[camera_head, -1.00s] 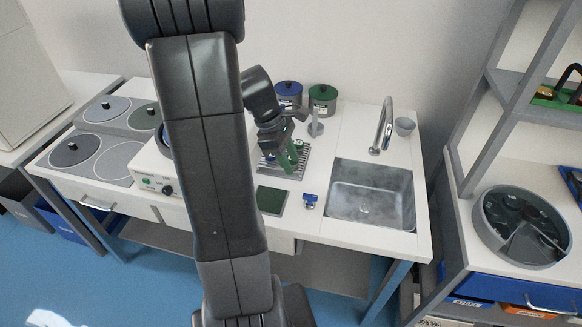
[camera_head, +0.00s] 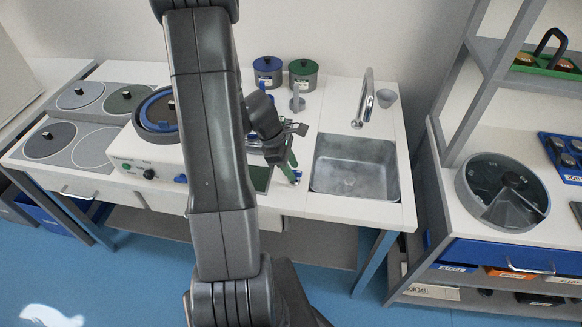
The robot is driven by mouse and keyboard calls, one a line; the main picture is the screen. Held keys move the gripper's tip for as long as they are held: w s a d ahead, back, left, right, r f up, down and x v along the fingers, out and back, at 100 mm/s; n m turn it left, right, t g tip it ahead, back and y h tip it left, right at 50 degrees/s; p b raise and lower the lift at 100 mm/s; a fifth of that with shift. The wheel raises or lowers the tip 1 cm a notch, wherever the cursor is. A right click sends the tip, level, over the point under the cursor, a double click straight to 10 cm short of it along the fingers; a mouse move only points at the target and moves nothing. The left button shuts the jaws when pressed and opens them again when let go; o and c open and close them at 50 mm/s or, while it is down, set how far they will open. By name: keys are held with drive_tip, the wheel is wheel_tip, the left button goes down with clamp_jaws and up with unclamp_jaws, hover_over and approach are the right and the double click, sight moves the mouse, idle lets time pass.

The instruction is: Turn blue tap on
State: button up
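The small blue and white fitting (camera_head: 294,176), which appears to be the blue tap, is at the counter's front edge, left of the sink. It is small and partly covered, so its handle position cannot be told. My gripper (camera_head: 288,160), at the end of the dark wrist, reaches down beside it with a green part next to the fitting. Whether they touch cannot be told. The fingers are too small and overlapped to show whether they are open or shut. My arm hides much of the counter to the left.
The steel sink (camera_head: 355,168) with its curved faucet (camera_head: 366,100) is to the right. A blue-lidded pot (camera_head: 268,72) and a green-lidded pot (camera_head: 303,74) stand behind. Hotplates (camera_head: 95,145) are at left.

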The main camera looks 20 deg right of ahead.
drive_tip(key=shift+f, duration=0.25)
clamp_jaws()
